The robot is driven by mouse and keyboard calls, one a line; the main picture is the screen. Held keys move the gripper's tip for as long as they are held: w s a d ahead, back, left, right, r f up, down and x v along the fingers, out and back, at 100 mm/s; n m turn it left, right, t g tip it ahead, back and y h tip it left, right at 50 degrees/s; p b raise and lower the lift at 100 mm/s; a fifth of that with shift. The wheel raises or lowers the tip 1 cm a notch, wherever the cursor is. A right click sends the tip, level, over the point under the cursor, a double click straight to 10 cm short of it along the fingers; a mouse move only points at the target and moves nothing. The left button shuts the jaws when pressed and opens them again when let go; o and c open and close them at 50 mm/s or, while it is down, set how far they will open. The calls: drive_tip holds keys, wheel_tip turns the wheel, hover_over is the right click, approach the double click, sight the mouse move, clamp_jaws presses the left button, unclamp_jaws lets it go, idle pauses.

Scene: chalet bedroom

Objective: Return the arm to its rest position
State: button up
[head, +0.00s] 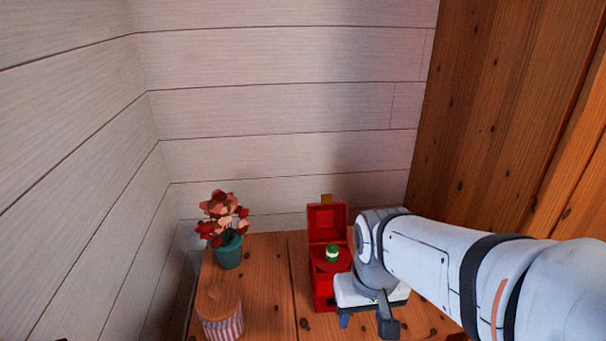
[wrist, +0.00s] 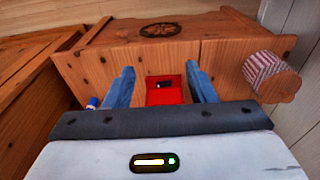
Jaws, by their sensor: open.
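My gripper (wrist: 159,70) shows in the wrist view with its two blue fingers apart and nothing between their tips. In the head view my arm reaches in from the right, and my gripper (head: 345,320) points down at the front of the wooden top, mostly hidden by its own wrist. A red box (head: 325,223) with its lid raised stands just left of and behind my wrist. A green and white item (head: 332,254) shows at the box. The red box (wrist: 155,97) also appears beyond and between my fingers in the wrist view, with a small dark item in it.
A teal pot (head: 229,252) with a red-leaved plant stands at the back left. A striped jar (head: 221,318) with a wooden lid stands at the front left. The wooden top (head: 265,275) is bare between them and the box. Plank walls close off the left and back.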

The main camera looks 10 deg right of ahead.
wheel_tip(320, 180, up, 50)
drive_tip(key=s+t+p, duration=0.1)
drive_tip(key=t+p, duration=0.1)
drive_tip(key=p, duration=4)
drive_tip(key=shift+s+t+p, duration=0.3)
drive_tip(key=shift+t+p, duration=0.05)
drive_tip(key=shift+t, duration=0.05)
